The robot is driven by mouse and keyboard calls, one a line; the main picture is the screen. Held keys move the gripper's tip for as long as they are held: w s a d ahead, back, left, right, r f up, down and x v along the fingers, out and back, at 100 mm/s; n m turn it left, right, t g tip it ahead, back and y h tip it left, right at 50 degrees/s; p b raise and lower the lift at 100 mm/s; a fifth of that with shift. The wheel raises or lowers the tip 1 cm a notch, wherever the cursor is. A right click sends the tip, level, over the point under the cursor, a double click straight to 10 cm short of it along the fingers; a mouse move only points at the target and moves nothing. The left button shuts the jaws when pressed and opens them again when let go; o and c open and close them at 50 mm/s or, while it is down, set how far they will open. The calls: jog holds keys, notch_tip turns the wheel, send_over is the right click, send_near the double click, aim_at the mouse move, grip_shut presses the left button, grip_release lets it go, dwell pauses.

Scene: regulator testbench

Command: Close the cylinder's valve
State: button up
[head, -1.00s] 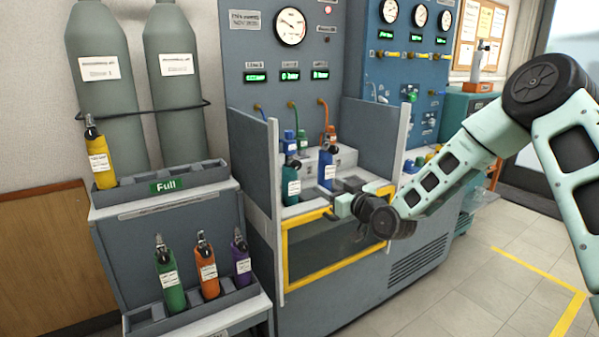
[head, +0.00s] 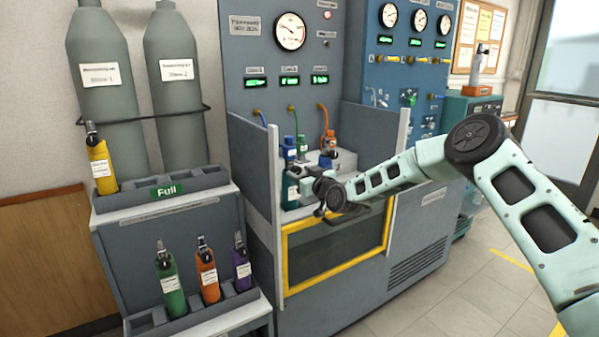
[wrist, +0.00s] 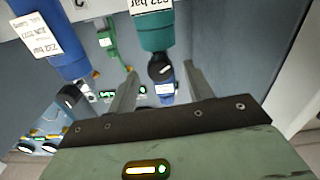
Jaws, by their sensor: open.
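A teal cylinder (head: 291,194) with a white label stands in the bench bay, left of my gripper (head: 309,185). In the wrist view the same teal cylinder (wrist: 155,32) hangs upside down in the picture, and its black valve (wrist: 161,68) appears between the tips of my gripper (wrist: 161,76). The fingers are apart and empty, with no clear contact on the valve. A blue cylinder (wrist: 52,45) with its own black valve (wrist: 68,97) is at left in the wrist view. In the head view my gripper and arm largely hide this blue cylinder.
Grey side panels (head: 250,165) flank the bay, with a yellow-framed window (head: 335,254) below. Smaller blue (head: 289,150), green (head: 303,145) and orange (head: 329,143) fittings with hoses stand behind. A yellow cylinder (head: 102,168) stands in the "Full" rack (head: 205,177); green, orange and purple ones are below.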

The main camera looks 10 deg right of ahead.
jog(key=shift+w+a, duration=0.25)
jog(key=shift+w, duration=0.45)
jog(key=c, duration=1)
